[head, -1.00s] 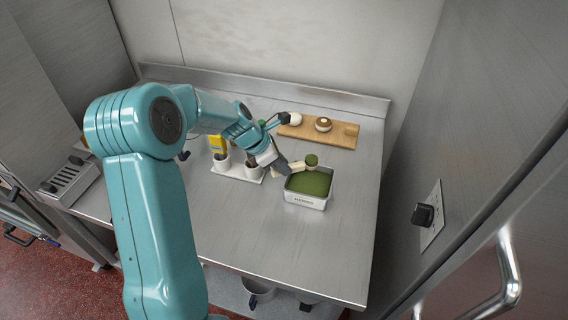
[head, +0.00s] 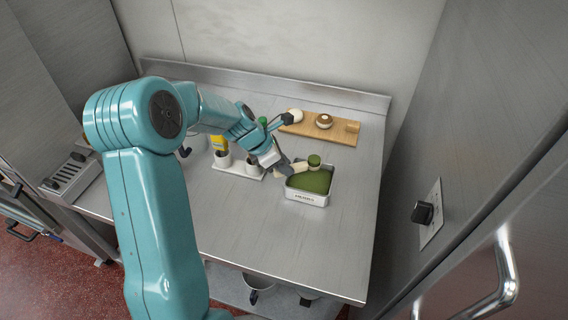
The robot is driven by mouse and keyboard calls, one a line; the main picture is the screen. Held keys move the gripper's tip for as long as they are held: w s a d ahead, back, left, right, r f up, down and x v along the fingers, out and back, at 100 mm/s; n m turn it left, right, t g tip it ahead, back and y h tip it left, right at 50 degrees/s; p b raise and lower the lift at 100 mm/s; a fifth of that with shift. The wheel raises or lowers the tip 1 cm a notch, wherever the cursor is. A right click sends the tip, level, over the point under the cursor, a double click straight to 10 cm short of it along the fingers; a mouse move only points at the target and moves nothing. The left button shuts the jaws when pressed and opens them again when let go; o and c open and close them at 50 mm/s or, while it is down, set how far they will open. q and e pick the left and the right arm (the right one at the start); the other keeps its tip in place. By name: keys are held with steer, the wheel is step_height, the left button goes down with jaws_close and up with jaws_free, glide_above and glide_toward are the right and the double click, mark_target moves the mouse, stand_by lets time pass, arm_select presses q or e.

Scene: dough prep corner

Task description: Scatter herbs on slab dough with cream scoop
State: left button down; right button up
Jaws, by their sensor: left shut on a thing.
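My left gripper (head: 283,168) is shut on the cream scoop (head: 301,167), near the left rim of the herb tub. The scoop's round head (head: 314,160) looks green on top and is over the tub's back part; I cannot tell whether it touches the herbs. The white tub (head: 306,198) holds green herbs (head: 313,181). Behind it lies a wooden board (head: 316,134) with a white round piece (head: 296,116), a brown-topped round piece (head: 324,121) and a tan block at its right end. I cannot tell which is the slab dough. My right gripper is out of view.
A white holder (head: 238,171) with cups and a yellow-handled tool (head: 218,143) stands left of the tub, partly behind my left arm. The steel counter (head: 300,245) is clear in front and at right. A raised back edge and walls bound it.

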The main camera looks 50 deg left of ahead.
arm_select(q)
steer(key=shift+w+a+r+p, duration=0.2)
steer(key=shift+a+p, duration=0.1)
steer(key=shift+a, duration=0.1)
steer(key=r, duration=0.1)
steer(key=a+r, duration=0.1)
steer(key=shift+w+a+r, duration=0.3)
steer(key=shift+w+r, duration=0.1)
stand_by(0.3)
